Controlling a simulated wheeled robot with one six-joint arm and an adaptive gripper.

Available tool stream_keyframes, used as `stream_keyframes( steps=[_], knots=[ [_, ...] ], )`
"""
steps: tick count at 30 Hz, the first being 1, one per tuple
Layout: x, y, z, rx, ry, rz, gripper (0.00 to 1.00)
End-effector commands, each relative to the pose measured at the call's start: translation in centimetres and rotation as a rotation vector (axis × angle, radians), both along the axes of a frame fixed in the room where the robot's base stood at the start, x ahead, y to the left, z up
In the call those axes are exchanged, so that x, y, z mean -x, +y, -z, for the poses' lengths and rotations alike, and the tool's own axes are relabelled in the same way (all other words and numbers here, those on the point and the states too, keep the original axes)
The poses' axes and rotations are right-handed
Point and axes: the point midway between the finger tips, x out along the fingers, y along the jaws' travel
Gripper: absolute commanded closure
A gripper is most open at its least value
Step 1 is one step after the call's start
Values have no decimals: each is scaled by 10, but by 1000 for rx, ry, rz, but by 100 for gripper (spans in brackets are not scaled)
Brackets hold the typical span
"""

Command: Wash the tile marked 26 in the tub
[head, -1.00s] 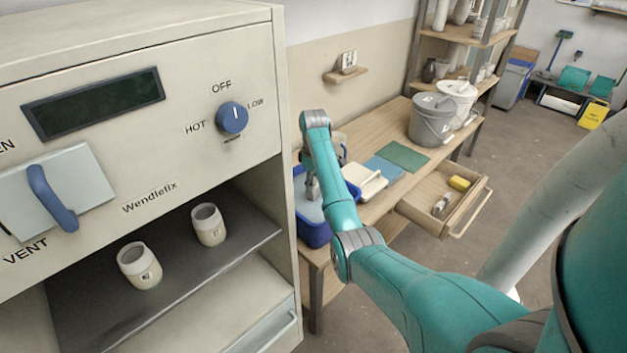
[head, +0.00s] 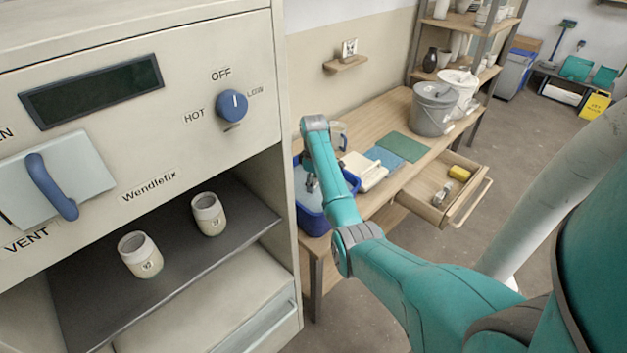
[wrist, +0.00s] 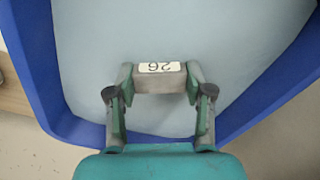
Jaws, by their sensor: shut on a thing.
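The tile marked 26 (wrist: 160,81) is a pale block with a white label, read upside down in the wrist view. My gripper (wrist: 160,86) is shut on it, with one finger at each end. The blue tub (head: 316,222) stands on the near end of the bench, and its blue wall shows in the wrist view (wrist: 40,75). The pale bluish water (wrist: 230,50) fills the view behind the tile. I cannot tell whether the tile touches the water. In the head view the tile is not clear; my gripper (head: 311,182) is inside the tub's outline.
A cream lidded box (head: 364,171), blue mat (head: 392,163) and green mat (head: 405,147) lie right of the tub. Grey bucket (head: 433,110) stands beyond. An open drawer (head: 440,192) holds a yellow sponge (head: 459,173). The cream kiln cabinet (head: 200,75) stands close at left.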

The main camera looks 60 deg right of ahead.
Motion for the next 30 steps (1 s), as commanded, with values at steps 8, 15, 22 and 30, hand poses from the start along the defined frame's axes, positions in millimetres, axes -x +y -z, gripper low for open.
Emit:
stream_keyframes(
  steps=[8,15,22,30],
  knots=[
    [0,0,4,1,0,0,89],
    [0,1,4,1,0,0,89],
    [0,10,4,0,0,-1,89],
    [0,11,3,0,0,0,89]
  ],
)
